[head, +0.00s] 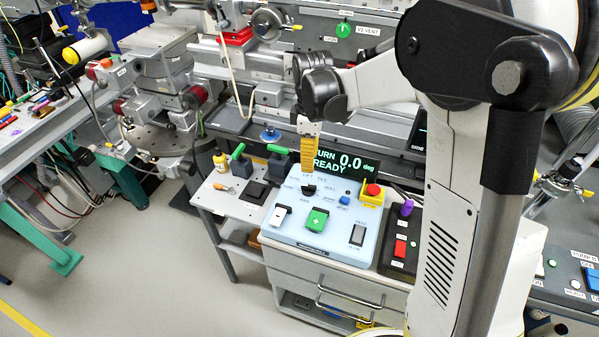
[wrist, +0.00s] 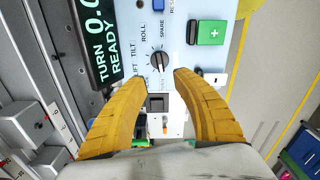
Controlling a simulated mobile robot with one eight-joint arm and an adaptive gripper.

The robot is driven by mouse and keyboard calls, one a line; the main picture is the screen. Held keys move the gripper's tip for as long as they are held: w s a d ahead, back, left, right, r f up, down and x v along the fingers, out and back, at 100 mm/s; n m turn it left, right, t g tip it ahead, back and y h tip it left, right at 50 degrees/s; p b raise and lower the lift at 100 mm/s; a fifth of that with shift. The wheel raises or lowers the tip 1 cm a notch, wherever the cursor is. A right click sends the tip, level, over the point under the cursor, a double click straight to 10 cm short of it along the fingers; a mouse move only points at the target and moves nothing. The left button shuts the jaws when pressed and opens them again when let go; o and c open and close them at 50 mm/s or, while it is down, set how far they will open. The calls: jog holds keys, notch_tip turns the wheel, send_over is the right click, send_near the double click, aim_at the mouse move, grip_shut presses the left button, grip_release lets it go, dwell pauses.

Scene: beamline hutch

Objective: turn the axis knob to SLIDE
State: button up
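The axis knob (head: 309,190) is a small black dial on the pale blue control panel (head: 292,238), below the display. In the wrist view the knob (wrist: 159,62) has labels around it; LIFT, TILT, ROLL and SPARE are readable, but I cannot make out SLIDE. The display (head: 346,168) reads TURN, 0.0 deg, READY. My gripper (head: 307,168) points down above the knob. In the wrist view its yellow fingers (wrist: 160,75) are open, with the knob showing between and just past the tips. Contact with it cannot be told.
A green plus button (head: 317,219), a white lever (head: 280,215), a FAST switch (head: 357,235) and a red stop button (head: 373,190) on a yellow box share the panel. Green-handled levers (head: 240,160) stand at the left. A red-buttoned black box (head: 400,247) stands at the right.

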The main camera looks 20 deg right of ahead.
aim_at(309, 185)
notch_tip(309, 185, down, 11)
jog(key=b, duration=0.4)
jog(key=shift+r, duration=0.1)
grip_shut()
